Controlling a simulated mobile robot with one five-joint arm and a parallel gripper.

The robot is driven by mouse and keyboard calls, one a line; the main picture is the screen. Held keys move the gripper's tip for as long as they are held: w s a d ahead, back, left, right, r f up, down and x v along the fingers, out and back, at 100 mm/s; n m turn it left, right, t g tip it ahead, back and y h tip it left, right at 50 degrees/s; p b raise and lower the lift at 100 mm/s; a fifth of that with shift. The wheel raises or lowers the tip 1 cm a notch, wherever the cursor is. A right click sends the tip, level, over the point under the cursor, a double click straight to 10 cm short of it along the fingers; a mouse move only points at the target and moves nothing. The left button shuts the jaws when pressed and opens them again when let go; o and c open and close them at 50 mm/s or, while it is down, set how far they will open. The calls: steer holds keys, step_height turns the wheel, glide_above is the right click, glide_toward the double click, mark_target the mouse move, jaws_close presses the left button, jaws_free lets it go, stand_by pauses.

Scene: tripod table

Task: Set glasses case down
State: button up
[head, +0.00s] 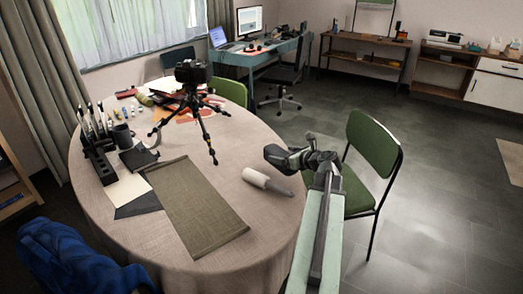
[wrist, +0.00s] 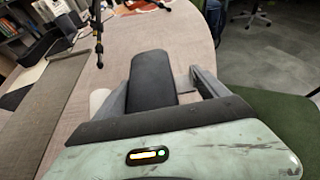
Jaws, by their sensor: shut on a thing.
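A dark, rounded glasses case (wrist: 152,80) is between the fingers of my gripper (wrist: 160,90) in the wrist view. The case points away from my wrist, and its near end is hidden behind my gripper's body. In the head view the case (head: 276,154) and my gripper (head: 300,159) appear over the right side of the round table (head: 235,150). My gripper is shut on the case. The case looks held above the tabletop; the exact height is hard to tell.
A white and grey cylinder (head: 268,182) lies on the table near the gripper. An olive mat (head: 195,207) lies left of it. A camera tripod (head: 194,95) stands farther back. A green chair (head: 372,150) is at the right. Bare tabletop shows between tripod and cylinder.

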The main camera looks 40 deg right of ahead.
mark_target(273, 144)
steer(key=w+d, duration=0.1)
steer(key=w, duration=0.2)
steer(key=w+d, duration=0.1)
steer(key=w, duration=0.3)
steer(key=w+d+f+b, duration=0.1)
steer(key=w, duration=0.2)
steer(key=shift+w, duration=0.35)
step_height(273, 144, down, 4)
steer(key=b, duration=0.4)
steer(key=shift+r+p, duration=0.25)
steer(key=shift+p, duration=0.05)
steer(key=o, duration=1.2)
steer(key=shift+a+f, duration=0.1)
steer(key=shift+f, duration=0.1)
steer(key=shift+o, duration=1.4)
steer(key=shift+r, duration=0.3)
steer(key=p+v, duration=0.4)
steer(key=v, duration=0.7)
steer(key=shift+s+a+p, duration=0.1)
steer(key=shift+s+p, duration=0.2)
steer(key=shift+s, duration=0.25)
